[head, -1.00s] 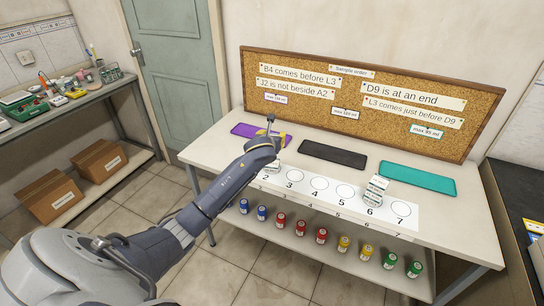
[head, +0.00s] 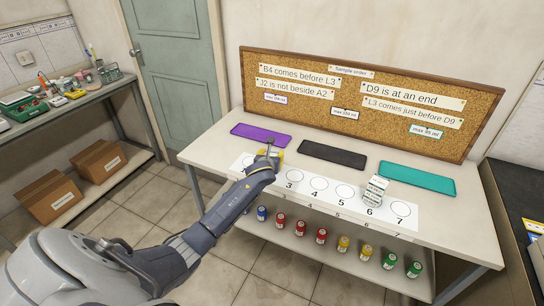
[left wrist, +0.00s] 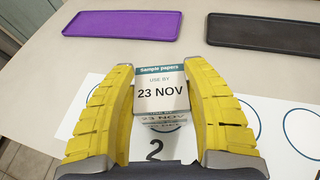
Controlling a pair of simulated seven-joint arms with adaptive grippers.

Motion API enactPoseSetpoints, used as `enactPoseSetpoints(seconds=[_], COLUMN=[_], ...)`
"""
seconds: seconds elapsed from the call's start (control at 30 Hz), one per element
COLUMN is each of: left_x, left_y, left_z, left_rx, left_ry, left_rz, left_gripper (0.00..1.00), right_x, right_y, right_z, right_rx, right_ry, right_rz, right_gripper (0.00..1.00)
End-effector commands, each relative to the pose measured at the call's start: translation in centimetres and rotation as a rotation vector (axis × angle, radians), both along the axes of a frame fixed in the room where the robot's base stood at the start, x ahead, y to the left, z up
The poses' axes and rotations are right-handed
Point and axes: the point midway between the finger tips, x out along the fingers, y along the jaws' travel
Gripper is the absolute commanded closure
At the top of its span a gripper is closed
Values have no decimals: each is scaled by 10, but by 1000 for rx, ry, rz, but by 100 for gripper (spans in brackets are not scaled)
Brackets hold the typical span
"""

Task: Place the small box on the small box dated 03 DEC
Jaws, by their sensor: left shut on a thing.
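A small white box (left wrist: 160,92) marked "Sample papers, USE BY 23 NOV" is between the yellow fingers of my left gripper (left wrist: 161,78) in the left wrist view. The gripper is shut on it, over the number 2 end of the white numbered strip. In the head view my left gripper (head: 268,157) is at the strip's left end and hides most of this box. More small white box shapes (head: 375,189) stand at circle 6, apart from the gripper. Their dates are too small to read. My right gripper is not in view.
Purple (head: 262,134), black (head: 332,154) and teal (head: 418,177) mats lie along the back of the bench, before a cork board (head: 330,104) with notes. Circles 3 to 5 and 7 on the strip (head: 330,203) are clear. Several coloured-label bottles stand on the shelf below.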

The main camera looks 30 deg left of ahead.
Motion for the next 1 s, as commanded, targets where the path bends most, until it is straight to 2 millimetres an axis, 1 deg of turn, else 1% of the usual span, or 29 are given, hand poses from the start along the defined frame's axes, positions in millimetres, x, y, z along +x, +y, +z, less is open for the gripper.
enactPoseSetpoints(seconds=[0.2, 0.37, 0.4, 0.53, 0.57, 0.87, 1.0], left_x=[0, 0, 0, 0, 0, 0, -8], left_y=[0, 0, 0, 0, 0, 0, -3], left_z=[0, -3, -3, -3, -3, 0, 4], left_rx=[0, 1, 1, 0, 0, -1, 2], left_ry=[0, 0, 0, 0, 0, 0, 1], left_rz=[0, 0, 0, 0, 0, 0, -1], left_gripper=[80, 80, 45, 30, 28, 28, 28], right_x=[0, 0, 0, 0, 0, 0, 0], right_y=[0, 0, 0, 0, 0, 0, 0], right_z=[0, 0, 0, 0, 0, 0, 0], right_rx=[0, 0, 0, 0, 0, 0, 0], right_ry=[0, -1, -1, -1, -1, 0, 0], right_rz=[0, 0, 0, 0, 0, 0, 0], right_gripper=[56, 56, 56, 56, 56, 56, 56])
